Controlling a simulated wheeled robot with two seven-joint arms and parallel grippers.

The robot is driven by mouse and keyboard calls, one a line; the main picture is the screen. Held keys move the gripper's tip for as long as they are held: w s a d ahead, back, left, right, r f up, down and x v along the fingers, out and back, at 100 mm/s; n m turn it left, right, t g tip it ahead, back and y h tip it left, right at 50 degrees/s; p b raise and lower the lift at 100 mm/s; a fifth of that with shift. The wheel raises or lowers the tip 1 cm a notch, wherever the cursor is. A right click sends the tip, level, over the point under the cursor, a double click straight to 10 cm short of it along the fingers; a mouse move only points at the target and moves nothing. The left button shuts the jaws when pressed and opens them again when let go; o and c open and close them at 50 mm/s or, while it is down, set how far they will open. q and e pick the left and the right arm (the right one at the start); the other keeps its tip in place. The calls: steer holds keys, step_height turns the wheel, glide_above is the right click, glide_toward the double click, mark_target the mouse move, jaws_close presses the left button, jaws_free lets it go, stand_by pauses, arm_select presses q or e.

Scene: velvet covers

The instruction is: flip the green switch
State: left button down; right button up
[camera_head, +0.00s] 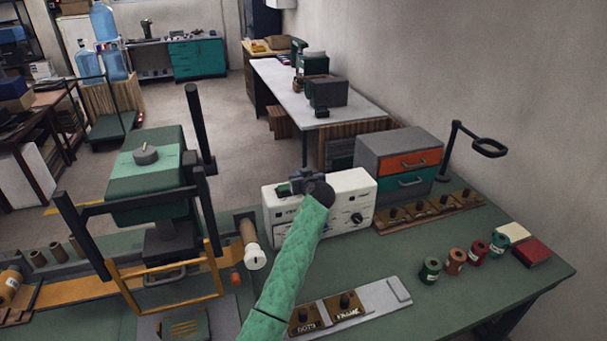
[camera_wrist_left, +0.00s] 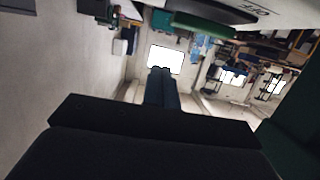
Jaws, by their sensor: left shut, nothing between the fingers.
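A white control box (camera_head: 348,192) stands on the green workbench, with a black knob low on its right side. A green part (camera_head: 283,188), which looks like the green switch, shows at the box's upper left. My left gripper (camera_head: 298,181), on the green-covered arm, is at the top of the box, close to this part and partly hiding the box front. I cannot tell if they touch. In the left wrist view, the gripper's fingers (camera_wrist_left: 161,88) are together and empty. A green bar (camera_wrist_left: 200,25) shows above them beside a pale lettered surface. My right gripper is out of view.
A grey drawer unit (camera_head: 398,150) stands right behind the box, and a row of brown blocks (camera_head: 430,210) lies to its right. Several spools (camera_head: 454,262) stand further right. A green press (camera_head: 150,175) with black bars is at the left. The bench between spools and box is clear.

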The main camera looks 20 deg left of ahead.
arm_select(q)
steer(key=shift+w+a+f+p, duration=0.1)
steer(key=shift+f+p, duration=0.4)
steer(key=shift+f, duration=0.15)
steer(key=shift+w+a+f+p, duration=0.1)
steer(key=shift+f+p, duration=0.4)
steer(key=shift+f, duration=0.1)
steer(key=shift+f+p, duration=0.3)
steer(key=shift+f, duration=0.55)
